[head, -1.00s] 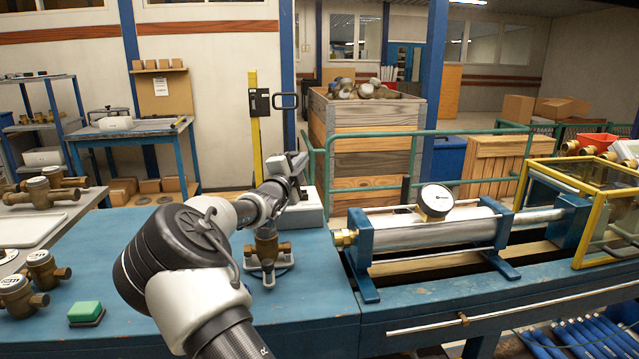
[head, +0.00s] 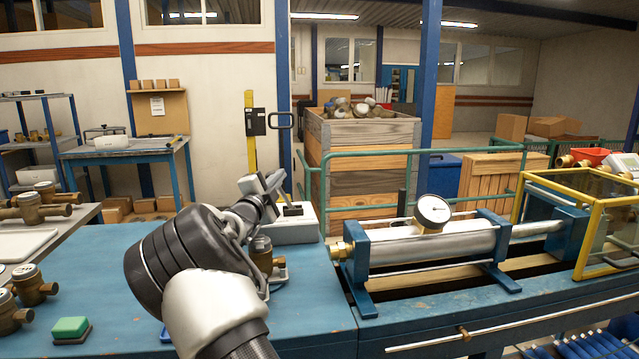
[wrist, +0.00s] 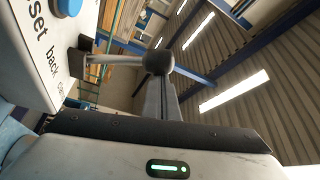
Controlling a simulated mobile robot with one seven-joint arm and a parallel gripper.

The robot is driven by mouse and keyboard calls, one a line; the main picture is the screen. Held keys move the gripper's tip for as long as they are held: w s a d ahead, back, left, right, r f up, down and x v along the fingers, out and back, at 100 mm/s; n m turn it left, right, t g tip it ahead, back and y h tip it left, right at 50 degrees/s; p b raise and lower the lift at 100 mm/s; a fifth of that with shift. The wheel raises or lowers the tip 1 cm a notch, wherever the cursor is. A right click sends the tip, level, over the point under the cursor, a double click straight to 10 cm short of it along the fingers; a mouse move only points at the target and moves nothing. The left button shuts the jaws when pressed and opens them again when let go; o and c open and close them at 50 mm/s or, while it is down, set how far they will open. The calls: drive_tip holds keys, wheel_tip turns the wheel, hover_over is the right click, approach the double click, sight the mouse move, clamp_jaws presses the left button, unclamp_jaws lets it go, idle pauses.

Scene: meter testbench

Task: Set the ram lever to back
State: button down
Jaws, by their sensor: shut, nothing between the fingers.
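A white control box (head: 298,230) stands at the back of the blue bench in the head view, partly behind my arm. In the wrist view its white face (wrist: 32,62) fills the upper left, with printed words including "back" and a blue button (wrist: 68,6). The ram lever (wrist: 118,60) is a metal rod coming from a dark slot and ending in a black ball knob (wrist: 158,62). My gripper (wrist: 160,98) is shut and empty, its fingers right at the knob. I cannot tell whether they touch it. In the head view my gripper (head: 272,184) is above the box.
A brass meter (head: 262,254) stands on the bench just behind my arm. The ram cylinder with its gauge (head: 432,213) lies to the right. A green block (head: 70,326) is at the front left. A green rail (head: 400,150) runs behind the bench.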

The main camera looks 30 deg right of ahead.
drive_tip(key=shift+w+a+f, duration=0.1)
drive_tip(key=shift+a+f, duration=0.1)
drive_tip(key=shift+a, duration=0.15)
wheel_tip(320, 180, up, 10)
drive_tip(key=p, duration=0.2)
drive_tip(key=shift+d+r+p, duration=0.2)
drive_tip(key=shift+d+p, duration=0.1)
drive_tip(key=shift+p, duration=0.05)
